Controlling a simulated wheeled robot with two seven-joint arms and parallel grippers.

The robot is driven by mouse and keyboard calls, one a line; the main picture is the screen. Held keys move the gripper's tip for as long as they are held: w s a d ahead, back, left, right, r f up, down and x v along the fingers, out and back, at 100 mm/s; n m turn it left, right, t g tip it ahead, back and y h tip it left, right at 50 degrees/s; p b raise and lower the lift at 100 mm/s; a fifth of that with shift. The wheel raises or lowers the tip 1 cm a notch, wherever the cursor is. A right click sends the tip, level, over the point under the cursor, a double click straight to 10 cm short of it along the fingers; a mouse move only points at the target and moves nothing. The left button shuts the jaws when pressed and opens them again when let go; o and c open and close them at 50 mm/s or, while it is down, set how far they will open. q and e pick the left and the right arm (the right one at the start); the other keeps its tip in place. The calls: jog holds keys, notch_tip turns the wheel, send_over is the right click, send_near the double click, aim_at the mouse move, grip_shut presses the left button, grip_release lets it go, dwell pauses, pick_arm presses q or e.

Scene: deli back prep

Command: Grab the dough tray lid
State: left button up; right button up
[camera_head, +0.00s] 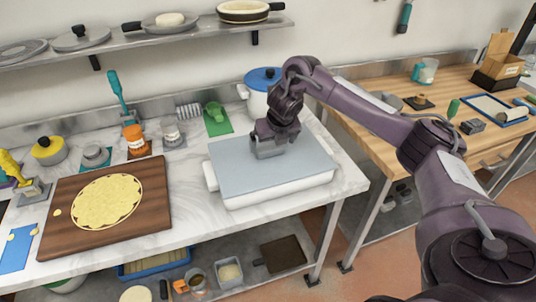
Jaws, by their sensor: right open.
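The dough tray lid (240,180) is a flat grey-blue sheet lying on top of the white dough tray (280,194), on the marble counter. My right gripper (268,151) is over the back right part of the lid, pointing down, open. Its fingertips are at or just above the lid surface; I cannot tell whether they touch it. My right arm comes in from the right and hides part of the area behind the lid. My left gripper is not in view.
A wooden board (60,218) with a flat dough round (108,202) lies left of the tray. A white pot with a blue lid (263,80) stands behind it. Bare marble (190,190) separates board and tray.

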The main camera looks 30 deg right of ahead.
aim_at(270, 148)
jog(key=p+x, duration=0.1)
jog(key=x, duration=0.2)
jog(key=shift+w+d+f+p, duration=0.1)
jog(key=shift+w+f+p, duration=0.1)
jog(key=shift+w+p, duration=0.2)
jog(key=shift+x, duration=0.8)
jog(key=shift+r, duration=0.1)
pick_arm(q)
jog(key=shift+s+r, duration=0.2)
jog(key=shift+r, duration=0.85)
pick_arm(e)
jog(key=c, duration=1.1)
